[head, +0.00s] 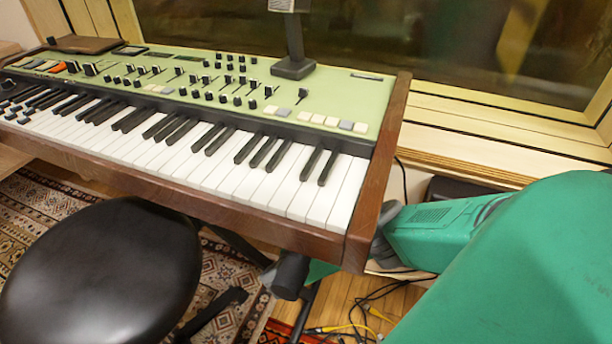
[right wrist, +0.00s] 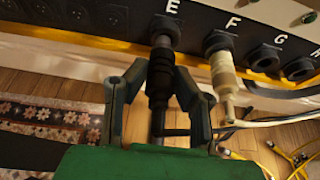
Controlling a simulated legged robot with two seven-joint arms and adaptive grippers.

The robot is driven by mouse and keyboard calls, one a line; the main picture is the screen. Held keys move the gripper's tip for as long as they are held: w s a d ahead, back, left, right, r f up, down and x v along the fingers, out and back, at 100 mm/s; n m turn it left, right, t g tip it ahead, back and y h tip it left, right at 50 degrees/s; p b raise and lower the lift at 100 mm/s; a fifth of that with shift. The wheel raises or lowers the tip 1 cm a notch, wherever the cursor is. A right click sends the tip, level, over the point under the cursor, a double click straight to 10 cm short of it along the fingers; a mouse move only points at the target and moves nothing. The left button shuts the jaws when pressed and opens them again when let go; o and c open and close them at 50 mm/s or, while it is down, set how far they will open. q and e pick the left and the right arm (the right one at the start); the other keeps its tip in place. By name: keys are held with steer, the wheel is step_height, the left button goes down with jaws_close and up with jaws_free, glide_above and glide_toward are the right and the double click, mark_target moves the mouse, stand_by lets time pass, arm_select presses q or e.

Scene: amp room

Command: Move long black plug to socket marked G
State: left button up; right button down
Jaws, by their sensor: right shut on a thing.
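In the right wrist view a long black plug (right wrist: 160,72) stands at the socket marked E (right wrist: 166,24), its tip end at that socket. My right gripper (right wrist: 160,82) is shut on the plug, one finger on each side, and its cable runs down between the fingers. The socket marked G (right wrist: 265,57) is empty, to the right of a cream plug (right wrist: 222,72) in the socket marked F. In the head view my green right arm reaches behind the keyboard's right end, where the plug and sockets are hidden. My left gripper is not in view.
An empty socket marked H (right wrist: 299,71) is right of G. Cables (right wrist: 265,122) hang close to the right finger. In the head view a keyboard (head: 364,215) and a black stool (head: 100,270) fill the left and middle. Loose cables (head: 350,328) lie on the floor.

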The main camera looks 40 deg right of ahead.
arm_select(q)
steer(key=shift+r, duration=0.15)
arm_select(e)
steer(key=shift+s+a, duration=0.45)
steer(key=shift+a, duration=0.3)
arm_select(q)
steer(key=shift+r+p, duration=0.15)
steer(key=shift+p, duration=0.15)
arm_select(e)
steer(key=shift+s+a, duration=0.35)
steer(key=shift+a, duration=0.25)
steer(key=shift+s+a, duration=0.3)
steer(key=shift+a, duration=0.3)
